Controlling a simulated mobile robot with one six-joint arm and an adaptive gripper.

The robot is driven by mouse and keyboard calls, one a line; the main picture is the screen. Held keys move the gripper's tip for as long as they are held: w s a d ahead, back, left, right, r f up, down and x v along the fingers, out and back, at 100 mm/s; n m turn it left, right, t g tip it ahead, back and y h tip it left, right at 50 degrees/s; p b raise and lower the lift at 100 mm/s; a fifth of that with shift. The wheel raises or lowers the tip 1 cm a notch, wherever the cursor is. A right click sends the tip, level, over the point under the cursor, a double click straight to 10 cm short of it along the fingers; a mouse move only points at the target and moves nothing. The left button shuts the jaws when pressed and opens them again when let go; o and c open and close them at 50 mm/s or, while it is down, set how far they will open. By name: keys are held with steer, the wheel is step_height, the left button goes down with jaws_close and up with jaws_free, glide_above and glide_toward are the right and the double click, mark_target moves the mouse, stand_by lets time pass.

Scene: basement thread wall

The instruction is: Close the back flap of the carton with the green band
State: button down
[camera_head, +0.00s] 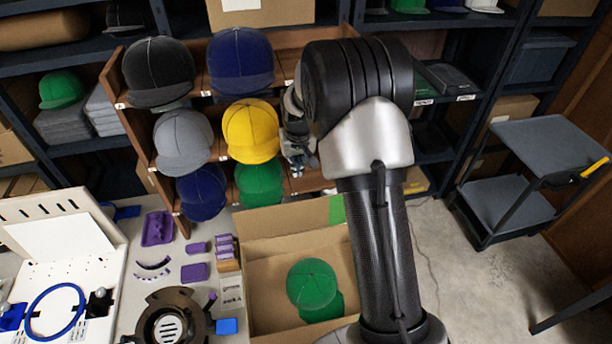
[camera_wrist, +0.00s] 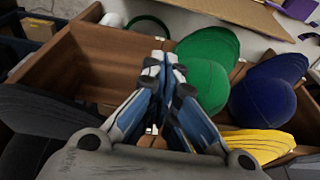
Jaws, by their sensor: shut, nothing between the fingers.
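The carton (camera_head: 262,300) stands open on the bench in the head view, with a green cap (camera_head: 312,284) inside. Its back flap (camera_head: 282,218) is raised along the far edge, and a green band (camera_head: 337,209) shows at the flap's right end. My arm hides the carton's right side. My gripper (camera_head: 298,157) is beyond and above the carton, in front of the cap rack, partly hidden by my wrist. In the wrist view my gripper (camera_wrist: 165,62) is shut and empty, beside a green cap (camera_wrist: 207,68). It is apart from the flap.
A wooden rack (camera_head: 222,105) holds black, navy, grey, yellow and green caps behind the carton. Left of the carton are purple parts (camera_head: 194,271), a black round fixture (camera_head: 172,322) and a white board (camera_head: 60,245). A grey cart (camera_head: 545,145) stands right, with open floor before it.

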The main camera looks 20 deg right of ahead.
step_height(320, 180, down, 9)
steer(key=s+b, duration=0.1)
steer(key=b, duration=0.1)
steer(key=shift+s+a+r, duration=0.15)
steer(key=shift+s+a, duration=0.1)
steer(key=shift+s, duration=0.1)
